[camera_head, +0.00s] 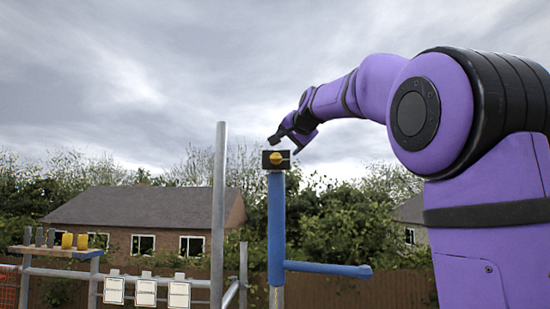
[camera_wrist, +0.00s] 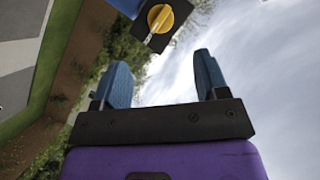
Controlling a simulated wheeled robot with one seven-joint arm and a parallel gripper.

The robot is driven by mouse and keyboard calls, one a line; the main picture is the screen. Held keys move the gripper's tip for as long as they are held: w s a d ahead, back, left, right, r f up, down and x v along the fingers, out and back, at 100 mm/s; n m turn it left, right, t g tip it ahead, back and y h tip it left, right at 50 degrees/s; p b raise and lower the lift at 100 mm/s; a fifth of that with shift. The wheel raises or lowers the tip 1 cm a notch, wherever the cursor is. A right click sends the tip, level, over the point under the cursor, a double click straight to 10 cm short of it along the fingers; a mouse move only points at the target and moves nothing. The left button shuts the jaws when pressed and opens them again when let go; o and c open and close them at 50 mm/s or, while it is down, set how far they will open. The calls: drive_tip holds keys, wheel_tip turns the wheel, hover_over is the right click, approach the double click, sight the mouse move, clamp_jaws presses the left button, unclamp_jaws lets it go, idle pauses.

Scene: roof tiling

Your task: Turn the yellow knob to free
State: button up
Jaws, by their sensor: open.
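The yellow knob (camera_head: 276,157) sits on the face of a small black box (camera_head: 266,165) on top of a blue post (camera_head: 276,225). In the wrist view the knob (camera_wrist: 160,18) is a round yellow disc with a raised bar, near the top edge, on the black plate (camera_wrist: 177,40). My gripper (camera_head: 277,139) is just above and to the right of the box in the head view. In the wrist view my gripper (camera_wrist: 162,70) is open and empty, its two blue fingers apart, with the knob beyond the fingertips. I cannot read any marks around the knob.
A blue side bar (camera_head: 325,269) sticks out right from the post. A grey upright pole (camera_head: 219,210) stands to its left. Farther left are a shelf (camera_head: 55,251) with several cylinders and a rail with white tags (camera_head: 146,292). Open air surrounds the box's upper side.

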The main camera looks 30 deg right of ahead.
sight(278, 156)
drive_tip(key=shift+x, duration=5.35)
drive_tip(key=shift+d+r, duration=0.1)
drive_tip(key=shift+r, duration=0.05)
drive_tip(key=c, duration=0.9)
